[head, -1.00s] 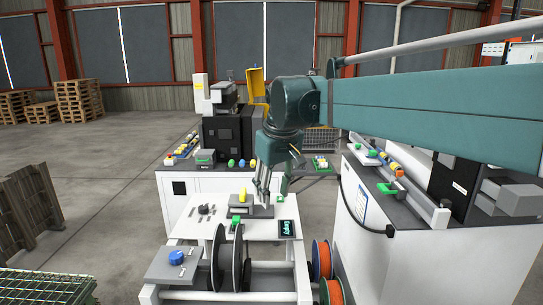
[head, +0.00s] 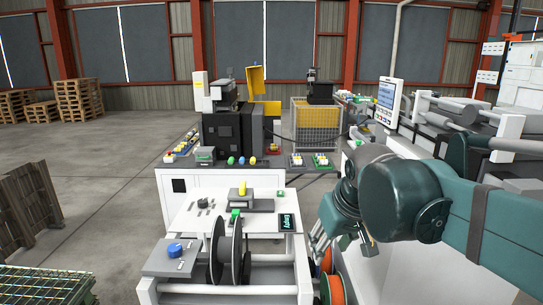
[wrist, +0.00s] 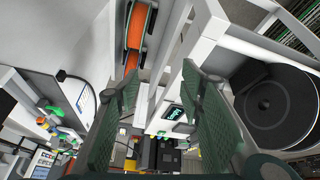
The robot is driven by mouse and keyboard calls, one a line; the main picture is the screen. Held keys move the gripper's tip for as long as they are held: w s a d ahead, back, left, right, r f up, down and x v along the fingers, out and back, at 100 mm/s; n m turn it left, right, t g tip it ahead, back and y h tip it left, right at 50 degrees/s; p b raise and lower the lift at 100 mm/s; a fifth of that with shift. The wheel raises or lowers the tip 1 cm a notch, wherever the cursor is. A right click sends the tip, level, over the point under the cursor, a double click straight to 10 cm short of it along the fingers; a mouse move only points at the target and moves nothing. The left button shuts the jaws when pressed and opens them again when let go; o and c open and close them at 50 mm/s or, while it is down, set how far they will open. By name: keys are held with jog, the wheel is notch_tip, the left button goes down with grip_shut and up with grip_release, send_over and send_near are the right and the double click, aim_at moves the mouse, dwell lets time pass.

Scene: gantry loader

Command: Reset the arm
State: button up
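My gripper (head: 330,243) hangs at the end of my teal arm, right of the white work table (head: 188,222) and above the orange spools (head: 333,290). In the wrist view my gripper (wrist: 162,95) has its two green-padded fingers spread wide apart, with nothing held between them. A grey block with a yellow piece (head: 242,190) on top sits on the table. A green piece (head: 235,216) is in front of it, and a small dark display (head: 287,222) lies at the table's right edge.
Black reels (head: 228,250) stand at the table's front, beside a blue knob (head: 175,251) on a grey box. A black machine with a yellow cover (head: 264,115) stands behind. White machine cabinets flank my arm at right. Open floor lies at left.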

jog(key=s+d+f+m+t+b, duration=0.1)
jog(key=s+d+f, duration=0.2)
jog(key=s+f, duration=0.3)
jog(key=s+d+f+m+t+b, duration=0.1)
jog(key=s+d+f+m, duration=0.1)
jog(key=s+d+f, duration=0.2)
jog(key=s+f, duration=0.3)
jog(key=f, duration=0.1)
jog(key=shift+s+d+h, duration=0.2)
jog(key=shift+h, duration=0.2)
dwell(1.9)
